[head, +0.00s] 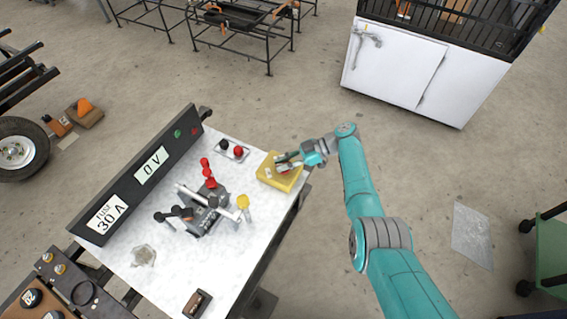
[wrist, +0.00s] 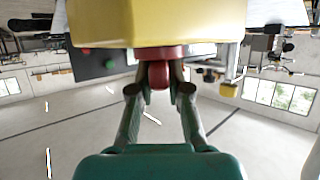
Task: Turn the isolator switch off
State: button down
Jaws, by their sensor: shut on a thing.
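The isolator switch is a yellow box (head: 268,172) at the right end of the white bench top. In the wrist view its yellow body (wrist: 155,22) fills the top, with a red round base and red knob (wrist: 158,76) below it. My gripper (head: 287,162) is at the box in the head view. In the wrist view my gripper (wrist: 160,88) has its two fingers closed on either side of the red knob. The knob's full angle is partly hidden by the fingers.
A dark panel (head: 137,178) along the bench's back edge reads 0 V and fuse 30 A. A grey device with red and black levers (head: 207,212) stands mid-bench. A small tray (head: 231,150) holds a black and a red knob. A white cabinet (head: 400,65) stands behind.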

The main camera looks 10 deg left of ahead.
jog(key=shift+f+n+g+h, duration=0.15)
jog(key=shift+n+g+h, duration=0.15)
jog(key=shift+n+g, duration=0.2)
dwell(0.6)
jog(key=c, duration=1.1)
grip_release()
jog(key=shift+r, duration=5.05)
jog(key=shift+d, duration=0.15)
